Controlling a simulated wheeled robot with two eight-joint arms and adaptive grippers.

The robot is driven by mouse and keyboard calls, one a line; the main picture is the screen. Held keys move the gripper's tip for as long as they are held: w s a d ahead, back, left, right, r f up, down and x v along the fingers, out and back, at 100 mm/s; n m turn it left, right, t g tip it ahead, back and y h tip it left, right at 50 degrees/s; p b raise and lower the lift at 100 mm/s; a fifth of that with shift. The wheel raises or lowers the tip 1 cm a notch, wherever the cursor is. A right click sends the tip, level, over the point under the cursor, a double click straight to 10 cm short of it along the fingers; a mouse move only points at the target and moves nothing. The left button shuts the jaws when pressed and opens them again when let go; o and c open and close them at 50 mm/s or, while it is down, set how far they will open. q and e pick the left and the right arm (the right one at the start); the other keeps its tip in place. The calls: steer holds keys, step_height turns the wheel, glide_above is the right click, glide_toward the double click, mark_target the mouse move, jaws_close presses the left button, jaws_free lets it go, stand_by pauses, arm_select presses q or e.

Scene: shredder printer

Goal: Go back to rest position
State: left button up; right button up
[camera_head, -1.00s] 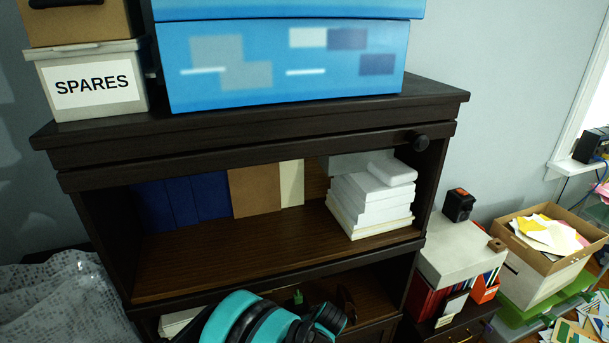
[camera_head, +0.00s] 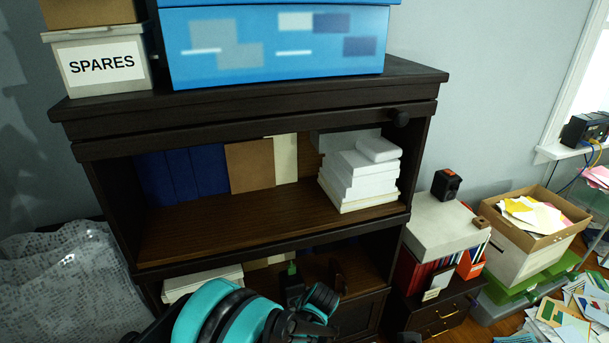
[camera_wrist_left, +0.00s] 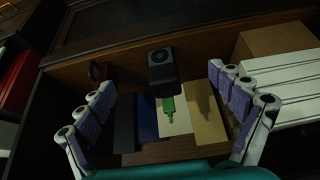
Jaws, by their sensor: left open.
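My left gripper (camera_head: 312,312) shows low in the head view at the end of my teal arm, in front of the dark cabinet's lower shelf. In the left wrist view its two jaws (camera_wrist_left: 162,80) are spread wide with nothing between them in contact. A black box-shaped device (camera_wrist_left: 163,68) with a green part (camera_wrist_left: 170,108) stands in the lower shelf, seen between the jaws and apart from them. In the head view the green part (camera_head: 291,268) shows just behind the gripper. My right gripper is in no view.
The dark cabinet (camera_head: 250,113) carries a SPARES box (camera_head: 100,85) and a blue box (camera_head: 275,70). White stacked paper (camera_head: 352,185) sits on its upper shelf. At right are a small drawer unit (camera_head: 440,312) with boxes and an open carton (camera_head: 515,262) of papers.

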arm_select(q)
steer(key=s+a+r+m, duration=0.1)
steer(key=s+a+r, duration=0.35)
steer(key=r, duration=0.25)
steer(key=s+a+r, duration=0.3)
steer(key=a+r, duration=0.3)
steer(key=r, duration=0.2)
steer(key=s+a+r+m, duration=0.1)
steer(key=s+a+r, duration=0.1)
steer(key=s, duration=0.5)
steer(key=s+a+r+m+t+h, duration=0.1)
steer(key=s+a+r, duration=0.1)
steer(key=s+a, duration=0.3)
steer(key=s, duration=0.3)
steer(key=shift+a+r+t+h, duration=0.3)
